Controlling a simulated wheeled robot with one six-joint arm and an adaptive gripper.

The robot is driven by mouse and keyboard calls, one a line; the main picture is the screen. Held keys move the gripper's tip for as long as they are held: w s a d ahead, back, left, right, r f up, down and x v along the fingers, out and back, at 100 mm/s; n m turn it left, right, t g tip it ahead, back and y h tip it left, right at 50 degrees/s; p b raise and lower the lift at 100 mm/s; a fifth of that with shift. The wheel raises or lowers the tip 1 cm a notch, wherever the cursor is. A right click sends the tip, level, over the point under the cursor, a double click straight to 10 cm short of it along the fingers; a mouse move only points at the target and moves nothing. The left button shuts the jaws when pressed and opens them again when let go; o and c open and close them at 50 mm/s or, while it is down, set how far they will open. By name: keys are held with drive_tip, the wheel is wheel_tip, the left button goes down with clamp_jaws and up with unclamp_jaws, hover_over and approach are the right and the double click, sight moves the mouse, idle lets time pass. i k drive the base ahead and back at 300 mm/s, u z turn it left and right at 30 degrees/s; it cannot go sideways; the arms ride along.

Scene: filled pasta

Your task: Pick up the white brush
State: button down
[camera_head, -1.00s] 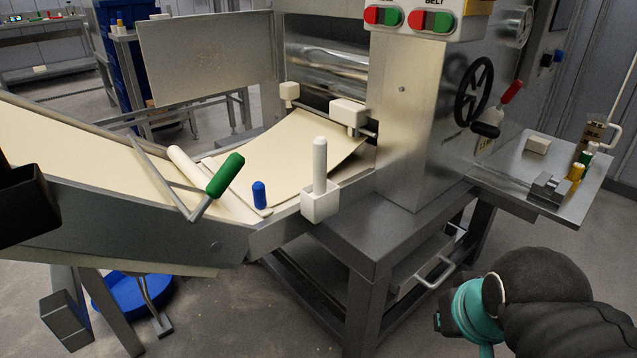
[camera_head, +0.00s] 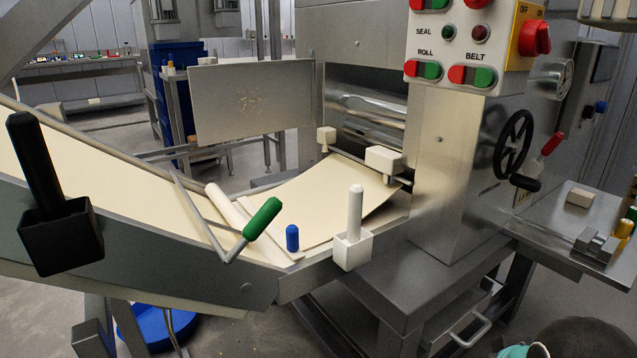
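A white upright handle (camera_head: 355,212), which I take for the white brush, stands in a white box-shaped holder (camera_head: 351,250) on the front edge of the machine, right of the blue peg. Its lower end is hidden inside the holder. My gripper is not in view. Only a dark and teal part of my arm shows at the bottom right edge, well below and right of the white handle.
A black handle (camera_head: 33,160) stands in a black holder (camera_head: 62,237) at left. A green-handled lever (camera_head: 262,218) and blue peg (camera_head: 292,237) are near the dough sheet (camera_head: 300,200). A control panel (camera_head: 470,45) is above right. A side shelf (camera_head: 545,215) holds small items.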

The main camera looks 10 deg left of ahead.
sight(356, 192)
drive_tip(key=k, duration=0.5)
drive_tip(key=z, duration=0.75)
drive_tip(key=i, duration=0.6)
drive_tip(key=u, duration=1.65)
